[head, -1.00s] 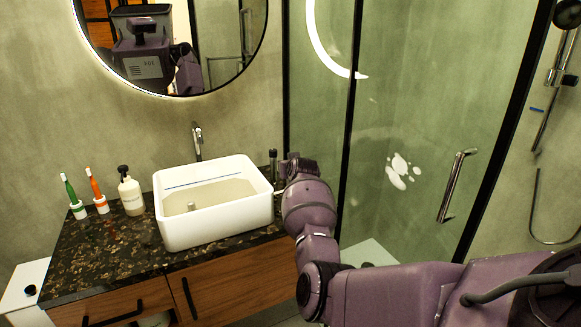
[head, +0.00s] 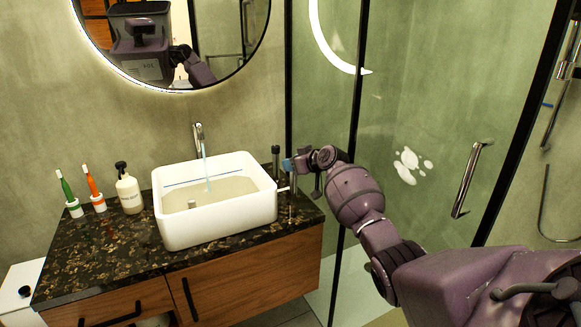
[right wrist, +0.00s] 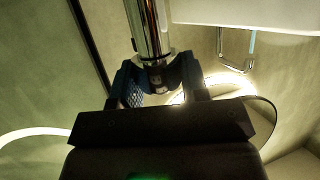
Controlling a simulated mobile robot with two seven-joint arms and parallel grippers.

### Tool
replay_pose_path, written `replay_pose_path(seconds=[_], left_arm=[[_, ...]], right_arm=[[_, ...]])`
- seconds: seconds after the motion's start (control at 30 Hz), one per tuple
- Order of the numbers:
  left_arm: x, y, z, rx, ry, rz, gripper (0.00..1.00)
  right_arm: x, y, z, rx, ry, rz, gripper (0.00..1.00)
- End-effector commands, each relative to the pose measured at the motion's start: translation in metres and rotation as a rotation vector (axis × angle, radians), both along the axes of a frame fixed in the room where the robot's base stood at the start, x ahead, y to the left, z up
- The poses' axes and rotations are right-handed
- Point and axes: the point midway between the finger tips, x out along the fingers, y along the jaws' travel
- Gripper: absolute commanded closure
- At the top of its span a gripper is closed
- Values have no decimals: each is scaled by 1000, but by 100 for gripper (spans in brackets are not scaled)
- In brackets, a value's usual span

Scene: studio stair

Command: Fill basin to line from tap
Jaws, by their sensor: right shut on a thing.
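The white basin (head: 225,218) sits on the dark stone counter and holds a shallow pool of cloudy water (head: 230,190). A blue line (head: 195,184) runs along its inner back wall, above the water surface. My right gripper (head: 289,165) is shut on the top of a chrome post (head: 292,187) at the basin's right side. The right wrist view shows the post (right wrist: 145,30) between its blue fingertips (right wrist: 160,76). My left gripper is out of view.
A soap bottle (head: 129,192) and two toothbrushes in holders (head: 95,190) stand left of the basin. A dark-topped post (head: 275,158) stands close to my right gripper. The glass shower screen (head: 325,150) is just right. The counter's front left (head: 95,265) is clear.

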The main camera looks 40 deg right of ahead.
Motion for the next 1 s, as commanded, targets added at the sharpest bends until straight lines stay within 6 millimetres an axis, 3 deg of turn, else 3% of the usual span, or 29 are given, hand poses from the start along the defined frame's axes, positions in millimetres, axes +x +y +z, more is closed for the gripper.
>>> replay_pose_path(seconds=[0.03,0.2,0.83,0.87,1.0], left_arm=[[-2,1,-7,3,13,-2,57],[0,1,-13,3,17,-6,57],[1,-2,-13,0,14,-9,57],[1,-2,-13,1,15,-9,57],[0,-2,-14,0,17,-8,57]], right_arm=[[0,-1,-9,-4,11,19,83],[0,-1,-7,-2,8,69,83],[0,0,-2,-1,3,108,83],[0,0,-2,-1,3,108,57],[0,0,-1,0,2,107,36]])
